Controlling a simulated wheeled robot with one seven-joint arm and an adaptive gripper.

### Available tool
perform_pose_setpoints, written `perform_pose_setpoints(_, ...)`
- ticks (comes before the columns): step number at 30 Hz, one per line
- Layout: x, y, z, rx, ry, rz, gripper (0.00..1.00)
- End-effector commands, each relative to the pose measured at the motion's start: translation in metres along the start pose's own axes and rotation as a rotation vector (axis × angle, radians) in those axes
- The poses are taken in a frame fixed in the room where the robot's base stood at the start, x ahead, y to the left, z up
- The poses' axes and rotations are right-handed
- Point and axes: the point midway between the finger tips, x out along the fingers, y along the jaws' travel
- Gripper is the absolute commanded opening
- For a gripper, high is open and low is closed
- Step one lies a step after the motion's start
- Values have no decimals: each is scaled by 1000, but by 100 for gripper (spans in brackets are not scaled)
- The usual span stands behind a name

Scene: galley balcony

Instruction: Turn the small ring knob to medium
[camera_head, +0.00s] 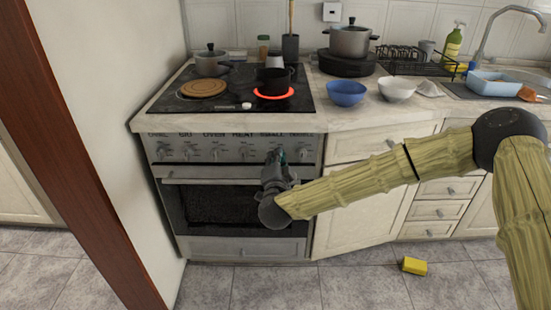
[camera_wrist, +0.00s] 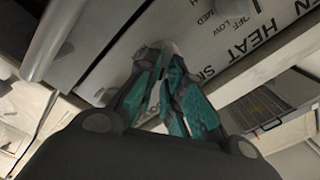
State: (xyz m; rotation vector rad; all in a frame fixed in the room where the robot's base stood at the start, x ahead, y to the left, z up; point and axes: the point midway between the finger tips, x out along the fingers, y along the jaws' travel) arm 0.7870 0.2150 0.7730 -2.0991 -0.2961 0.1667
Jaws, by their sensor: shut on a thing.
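The oven's control panel (camera_head: 228,148) carries a row of several knobs with labels above them. My gripper (camera_head: 279,157) is at the right part of the row, below a label that seems to read "SMALL". It covers the small ring knob in the head view. Above the panel, a burner (camera_head: 273,93) glows red under a dark pot (camera_head: 273,81).
The oven handle (camera_head: 200,181) runs below the knobs. A cabinet door (camera_head: 362,205) right of the oven seems slightly ajar. A yellow sponge-like block (camera_head: 414,266) lies on the floor. Blue (camera_head: 346,93) and white (camera_head: 396,88) bowls stand on the counter.

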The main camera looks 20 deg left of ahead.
Motion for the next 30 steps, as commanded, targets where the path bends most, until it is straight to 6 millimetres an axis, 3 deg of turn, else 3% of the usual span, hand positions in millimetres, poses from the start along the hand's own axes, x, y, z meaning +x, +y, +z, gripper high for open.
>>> perform_pose_setpoints(15,0,7,1,412,2,1,0)
perform_pose_setpoints(30,1,8,1,544,2,0,0)
